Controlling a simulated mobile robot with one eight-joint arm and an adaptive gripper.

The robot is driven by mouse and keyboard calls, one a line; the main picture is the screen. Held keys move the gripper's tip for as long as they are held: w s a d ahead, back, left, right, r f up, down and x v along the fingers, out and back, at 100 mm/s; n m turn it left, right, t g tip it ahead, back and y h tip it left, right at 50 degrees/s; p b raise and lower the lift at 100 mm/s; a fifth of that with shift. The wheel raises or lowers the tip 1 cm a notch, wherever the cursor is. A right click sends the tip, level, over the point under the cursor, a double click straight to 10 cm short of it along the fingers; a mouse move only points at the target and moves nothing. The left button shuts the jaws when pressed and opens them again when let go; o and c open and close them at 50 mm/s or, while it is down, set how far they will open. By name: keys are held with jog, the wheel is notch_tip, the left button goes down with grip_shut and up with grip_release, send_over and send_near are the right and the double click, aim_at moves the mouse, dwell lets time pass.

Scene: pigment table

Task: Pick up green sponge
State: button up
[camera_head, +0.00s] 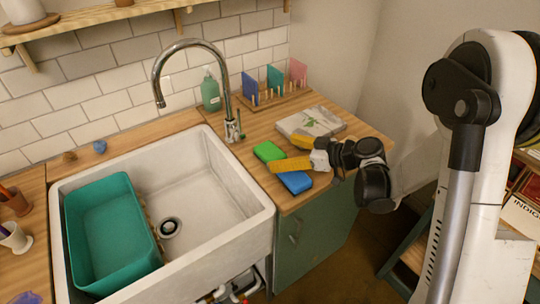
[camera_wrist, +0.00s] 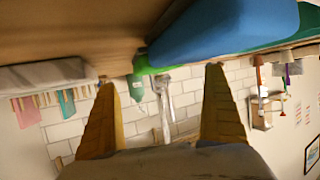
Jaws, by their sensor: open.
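The green sponge (camera_head: 268,151) lies flat on the wooden counter just right of the sink. The blue sponge (camera_head: 296,182) lies on the counter nearer the front. My gripper (camera_head: 284,154) has its two yellow fingers spread, reaching in from the right, with the fingertips near the green sponge and nothing between them. In the wrist view, which looks upside down, the open fingers (camera_wrist: 160,77) point toward a partly hidden green sponge (camera_wrist: 148,66). The blue sponge (camera_wrist: 220,30) is large and close there, covering part of the green one.
The white sink (camera_head: 205,185) with a teal tub (camera_head: 115,268) inside is to the left. Behind the sponges stand a tall faucet (camera_head: 160,80), a green bottle (camera_head: 210,93), a peg rack (camera_head: 270,98) and a book-like stack (camera_head: 310,122). The counter's front edge is close to the blue sponge.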

aim_at(270, 151)
jog(key=b+x, duration=0.2)
jog(key=x, duration=0.3)
jog(key=shift+w+d+f, duration=0.1)
jog(key=shift+w+f, duration=0.1)
jog(key=shift+w, duration=0.05)
jog(key=shift+r, duration=0.1)
jog(key=c, duration=1)
